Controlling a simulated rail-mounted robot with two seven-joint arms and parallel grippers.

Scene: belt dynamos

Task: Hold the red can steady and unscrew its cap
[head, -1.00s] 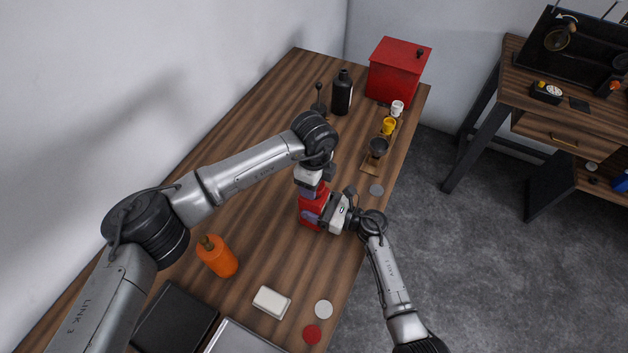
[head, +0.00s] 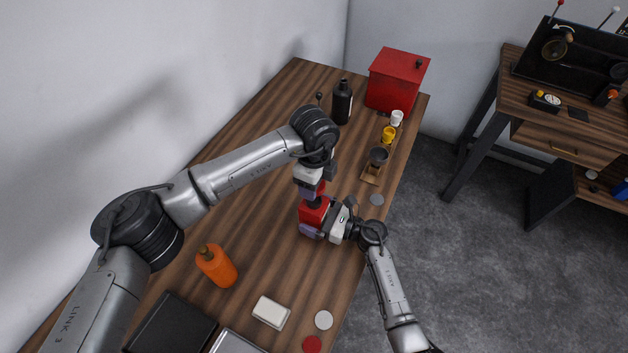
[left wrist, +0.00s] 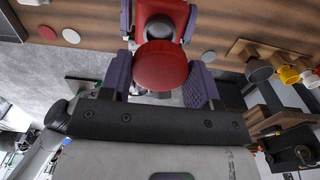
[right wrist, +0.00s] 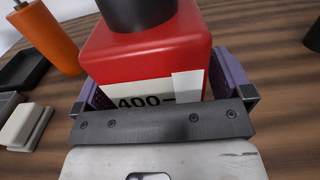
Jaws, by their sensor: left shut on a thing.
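The red can (head: 313,217) stands upright on the wooden table, with its dark neck (right wrist: 135,10) on top and a label reading "400" in the right wrist view. My right gripper (head: 318,222) is shut on the can's body from the right, with a purple finger on each side. My left gripper (left wrist: 160,75) points down above the can and is shut on the round red cap (left wrist: 160,66). In the head view the cap (head: 320,187) is above the dark neck, which shows below it. I cannot tell exactly how wide the gap is.
An orange bottle (head: 216,266), a white block (head: 271,312) and flat discs (head: 323,320) lie nearer on the table (head: 262,245). A black bottle (head: 342,101), a red box (head: 397,80) and a rack with cups (head: 388,134) stand farther back. A grey disc (head: 376,199) lies right of the can.

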